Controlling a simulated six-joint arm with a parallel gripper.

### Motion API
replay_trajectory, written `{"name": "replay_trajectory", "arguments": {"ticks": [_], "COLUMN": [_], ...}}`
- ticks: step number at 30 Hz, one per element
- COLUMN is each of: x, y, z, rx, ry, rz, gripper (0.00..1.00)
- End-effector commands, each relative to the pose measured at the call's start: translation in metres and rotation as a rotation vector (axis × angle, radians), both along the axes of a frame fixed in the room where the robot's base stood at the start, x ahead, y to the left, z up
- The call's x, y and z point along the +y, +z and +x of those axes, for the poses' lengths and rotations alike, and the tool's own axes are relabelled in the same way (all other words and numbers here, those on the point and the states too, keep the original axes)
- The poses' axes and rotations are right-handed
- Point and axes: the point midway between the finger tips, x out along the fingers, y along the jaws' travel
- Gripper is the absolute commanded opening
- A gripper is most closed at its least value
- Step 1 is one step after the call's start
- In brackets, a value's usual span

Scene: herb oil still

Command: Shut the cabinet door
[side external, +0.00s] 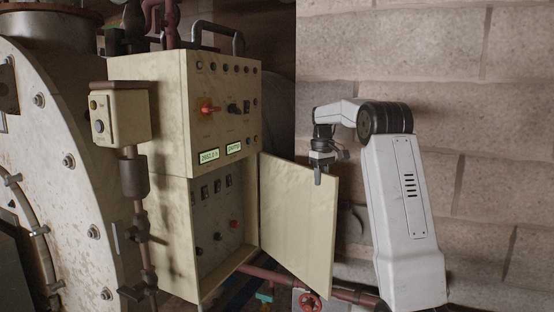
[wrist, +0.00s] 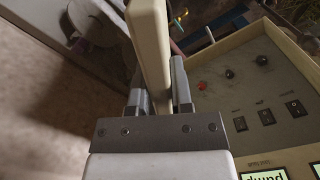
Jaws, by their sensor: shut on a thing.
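The cabinet (side external: 215,120) is cream-coloured, with a lower door (side external: 297,225) that stands swung open to the right. Behind the door's hinge side, the lower panel (side external: 217,230) with switches is exposed. My gripper (side external: 318,178) is at the door's top edge, near its outer part. In the wrist view the door (wrist: 150,50) runs edge-on between the two fingers (wrist: 157,90), which are shut on it. The wrist view also shows the switch panel (wrist: 255,95) to the right of the door.
A red valve wheel (side external: 310,302) and a rusty pipe (side external: 345,293) lie low beside the door's bottom. A control box (side external: 120,118) on a post stands in front of the cabinet at left. A block wall (side external: 480,130) is behind my arm.

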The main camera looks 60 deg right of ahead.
Motion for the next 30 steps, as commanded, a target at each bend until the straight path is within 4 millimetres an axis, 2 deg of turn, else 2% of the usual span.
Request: {"name": "replay_trajectory", "arguments": {"ticks": [18,30], "x": [0.042,0.047], "y": [0.001,0.001], "z": [0.031,0.032], "rx": [-0.012,-0.006], "ry": [-0.145,-0.164], "rz": [-0.008,-0.005], "gripper": [0.0,0.0]}}
